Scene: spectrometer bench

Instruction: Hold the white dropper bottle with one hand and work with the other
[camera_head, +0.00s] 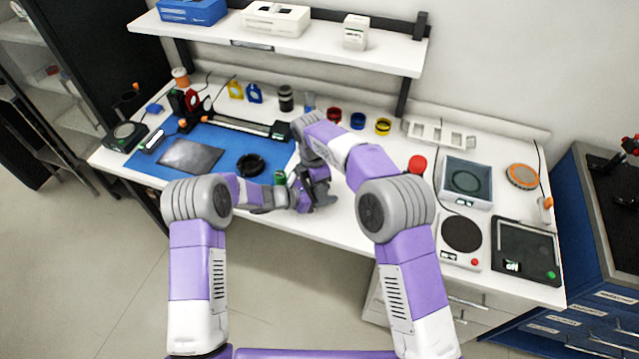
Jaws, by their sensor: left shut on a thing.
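My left gripper (303,198) is low over the front middle of the white bench, just right of the blue mat. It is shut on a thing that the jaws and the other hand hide. My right gripper (322,184) reaches down from above and meets the left one in the picture; I cannot tell whether they touch. Its fingers are too small and overlapped to show whether they are open. I cannot make out the white dropper bottle; it may be hidden between the hands. A small green object (280,177) shows just left of the grippers.
The blue mat (215,140) bears a dark flat sheet (190,156) and a black ring-shaped part (250,164). Red (334,115), blue (357,121) and yellow (382,126) round pieces stand behind. A white rack (440,134) and a hotplate (461,235) are to the right. A shelf (290,47) overhangs the back.

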